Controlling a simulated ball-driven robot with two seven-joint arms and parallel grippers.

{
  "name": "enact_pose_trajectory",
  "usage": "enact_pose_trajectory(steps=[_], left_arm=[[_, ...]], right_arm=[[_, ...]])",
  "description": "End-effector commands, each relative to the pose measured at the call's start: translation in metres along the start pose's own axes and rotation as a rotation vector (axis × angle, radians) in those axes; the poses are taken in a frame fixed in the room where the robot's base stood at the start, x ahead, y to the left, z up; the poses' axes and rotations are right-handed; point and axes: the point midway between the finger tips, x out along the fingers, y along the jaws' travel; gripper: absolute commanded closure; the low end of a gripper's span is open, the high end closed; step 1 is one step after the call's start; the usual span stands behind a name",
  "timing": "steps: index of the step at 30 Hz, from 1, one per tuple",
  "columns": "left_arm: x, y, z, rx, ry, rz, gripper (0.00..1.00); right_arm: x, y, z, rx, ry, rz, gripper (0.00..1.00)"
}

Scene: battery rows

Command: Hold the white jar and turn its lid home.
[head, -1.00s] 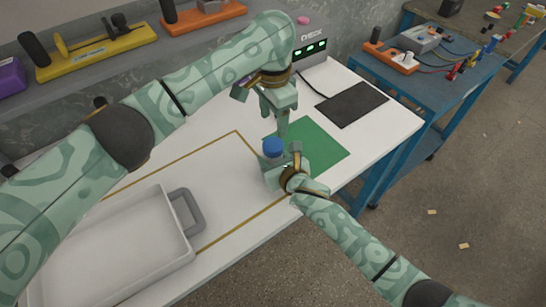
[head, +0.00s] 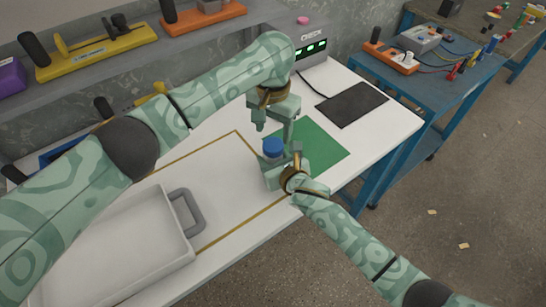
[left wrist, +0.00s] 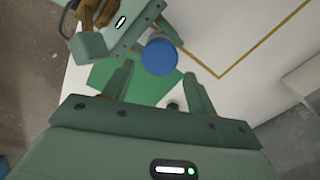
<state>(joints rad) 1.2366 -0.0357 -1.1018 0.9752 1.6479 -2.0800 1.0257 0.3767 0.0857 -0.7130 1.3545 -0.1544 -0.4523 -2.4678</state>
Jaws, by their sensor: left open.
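The jar's blue lid (head: 273,147) shows between my grippers in the head view, and from above in the left wrist view (left wrist: 160,57). Below it, the jar's body is mostly hidden by my right gripper (head: 284,168), which closes around it from the front right. My left gripper (head: 272,128) points down with its fingers spread, just behind and above the lid. In the left wrist view the lid lies beyond the open fingertips (left wrist: 160,75), with nothing between them. I cannot tell how the lid sits on the jar.
A green mat (head: 322,150) lies beside the jar, with a black pad (head: 351,104) behind it. A grey tray (head: 190,250) with a handle stands at the front left. A check box (head: 312,50) is at the back. The table's front edge is close to my right arm.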

Motion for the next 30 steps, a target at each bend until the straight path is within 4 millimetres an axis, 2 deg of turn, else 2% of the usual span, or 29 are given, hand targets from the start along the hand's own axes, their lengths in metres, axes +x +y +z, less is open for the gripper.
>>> enact_pose_trajectory(steps=[3, 9, 20, 21, 24, 25, 30], left_arm=[[0.019, 0.0, 0.001, -0.001, -0.002, -0.001, 0.43], [0.039, 0.0, 0.0, 0.0, 0.0, 0.0, 0.43], [0.045, 0.0, 0.0, 0.001, 0.001, -0.001, 0.43], [0.045, 0.0, 0.0, 0.001, 0.001, -0.001, 0.48], [0.044, 0.0, 0.0, 0.001, 0.001, -0.001, 0.76], [0.044, 0.0, 0.0, 0.001, 0.001, -0.001, 0.79], [0.044, 0.0, 0.0, 0.077, 0.002, 0.0, 0.79]], right_arm=[[0.0, 0.0, 0.0, 0.0, 0.0, 0.0, 1.0], [0.0, 0.0, 0.0, 0.0, 0.0, 0.0, 1.0], [0.0, 0.0, 0.0, 0.0, 0.0, 0.0, 1.0], [0.0, 0.0, 0.0, 0.0, 0.0, 0.0, 1.0], [0.0, 0.0, 0.0, 0.0, 0.0, 0.0, 1.0], [0.0, 0.0, 0.0, 0.0, 0.0, 0.0, 1.0], [0.0, 0.0, 0.0, 0.0, 0.0, 0.0, 1.0]])
